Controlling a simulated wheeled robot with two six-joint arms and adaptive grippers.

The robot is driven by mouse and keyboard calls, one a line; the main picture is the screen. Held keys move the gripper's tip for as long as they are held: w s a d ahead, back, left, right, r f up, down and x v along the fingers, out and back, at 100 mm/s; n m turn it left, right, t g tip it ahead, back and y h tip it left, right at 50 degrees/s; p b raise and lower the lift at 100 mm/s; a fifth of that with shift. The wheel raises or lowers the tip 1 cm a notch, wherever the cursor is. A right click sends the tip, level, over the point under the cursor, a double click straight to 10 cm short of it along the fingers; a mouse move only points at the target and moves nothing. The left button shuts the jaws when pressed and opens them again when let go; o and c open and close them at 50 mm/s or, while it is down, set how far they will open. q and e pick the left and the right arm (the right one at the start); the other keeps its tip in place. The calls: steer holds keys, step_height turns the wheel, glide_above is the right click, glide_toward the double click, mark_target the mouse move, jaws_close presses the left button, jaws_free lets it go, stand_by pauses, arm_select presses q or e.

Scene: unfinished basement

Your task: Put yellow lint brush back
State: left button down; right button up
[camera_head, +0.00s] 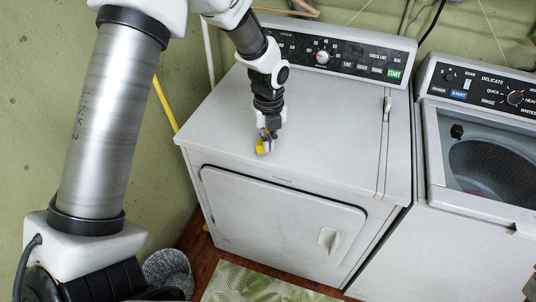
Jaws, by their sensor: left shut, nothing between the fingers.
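A small yellow thing (261,147), likely the yellow lint brush, shows at the front edge of the dryer's white top (330,125). It is right at the fingertips of my left gripper (267,138), which points down over the dryer top. My left gripper is shut with nothing held between its fingers. The gripper partly hides the yellow thing, and I cannot tell whether they touch. My right gripper is not in view.
The dryer's control panel (323,54) stands along its back edge. A yellow pole (165,103) leans by the green wall at left. A patterned rug (255,284) lies on the floor in front.

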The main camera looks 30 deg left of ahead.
mark_target(265, 162)
arm_select(q)
steer(key=f, duration=0.2)
steer(key=f+p, duration=0.1)
steer(key=f, duration=0.2)
steer(key=f+p, duration=0.1)
steer(key=f, duration=0.2)
steer(key=shift+s+d+f, duration=0.15)
steer(key=shift+s+d, duration=0.15)
steer(key=shift+s, duration=0.05)
steer(key=w+a+p, duration=0.2)
steer(key=a, duration=0.1)
steer(key=shift+w+f, duration=0.1)
steer(key=shift+w, duration=0.3)
steer(key=shift+a, duration=0.15)
